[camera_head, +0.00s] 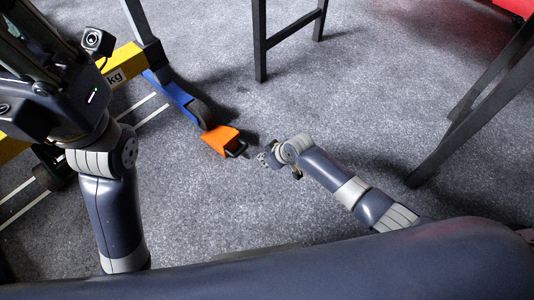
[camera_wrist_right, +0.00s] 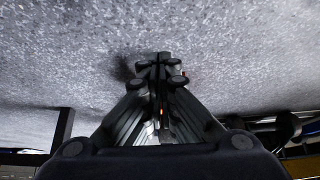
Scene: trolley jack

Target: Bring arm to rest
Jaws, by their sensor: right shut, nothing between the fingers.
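My right arm reaches in from the lower right of the head view. Its gripper (camera_head: 264,157) is low over the grey floor, just right of an orange wedge-like block (camera_head: 221,140). In the right wrist view the fingers (camera_wrist_right: 160,66) meet at their tips with nothing between them, and bare floor lies beyond. My left arm rises at the left of the head view. Its dark wrist and gripper housing (camera_head: 45,90) fills the upper left, but its fingers cannot be made out.
Dark stand legs are at the top (camera_head: 260,40) and right (camera_head: 470,122). Grey floor (camera_head: 345,95) between them is clear.

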